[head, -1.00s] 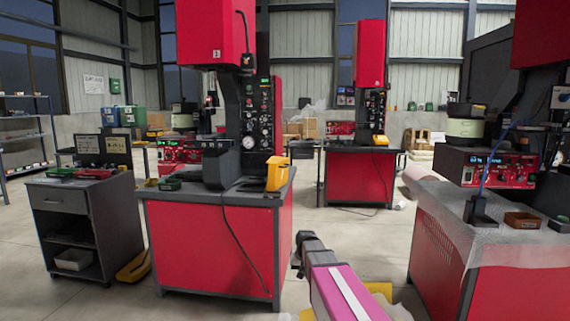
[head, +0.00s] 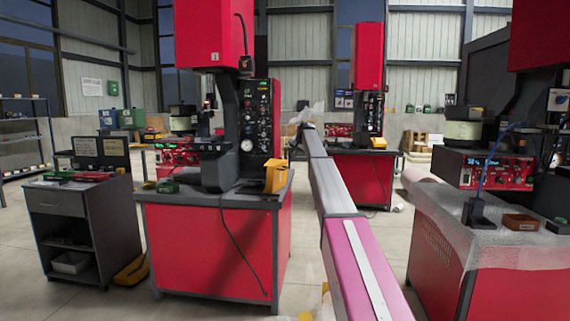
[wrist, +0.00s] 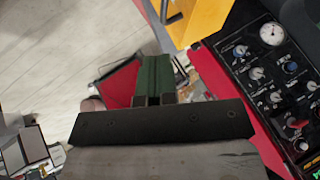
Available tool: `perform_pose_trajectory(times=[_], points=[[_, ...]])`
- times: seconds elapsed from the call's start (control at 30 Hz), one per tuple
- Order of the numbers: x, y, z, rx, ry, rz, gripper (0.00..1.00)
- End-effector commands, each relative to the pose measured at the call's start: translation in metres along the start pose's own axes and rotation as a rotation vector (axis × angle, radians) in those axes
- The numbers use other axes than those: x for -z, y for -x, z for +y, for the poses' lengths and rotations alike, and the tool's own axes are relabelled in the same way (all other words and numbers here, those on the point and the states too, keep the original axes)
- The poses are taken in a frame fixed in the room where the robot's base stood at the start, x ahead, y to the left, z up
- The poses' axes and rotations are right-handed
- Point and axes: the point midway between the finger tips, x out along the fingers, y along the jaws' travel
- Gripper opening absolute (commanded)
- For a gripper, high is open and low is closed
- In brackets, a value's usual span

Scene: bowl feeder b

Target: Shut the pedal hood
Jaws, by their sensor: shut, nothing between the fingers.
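A yellow hooded housing (head: 276,176), which looks like the pedal hood, stands on the right front of the press bench (head: 210,197). Part of its yellow side (wrist: 200,18) shows at the top of the wrist view, with a dark part at its left edge. I cannot tell how far its hood stands open. My gripper (wrist: 153,75) is shut and empty, apart from the yellow housing. In the head view my arm reaches forward to the right of the bench, with its end (head: 299,135) higher than the housing.
The control panel (head: 260,118) stands behind the yellow housing. Another yellow pedal-like unit (head: 132,270) lies on the floor beside the dark cabinet (head: 80,225). A wrapped bench (head: 480,240) stands at right. Open floor lies between the benches.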

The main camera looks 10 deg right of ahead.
Motion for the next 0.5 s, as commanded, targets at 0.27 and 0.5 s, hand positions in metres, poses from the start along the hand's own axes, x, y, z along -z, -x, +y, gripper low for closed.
perform_pose_trajectory(times=[0.27,0.5], points=[[0.002,-0.015,-0.002,0.002,-0.001,0.0,0.0],[0.002,-0.054,-0.002,0.001,-0.001,-0.001,0.0]])
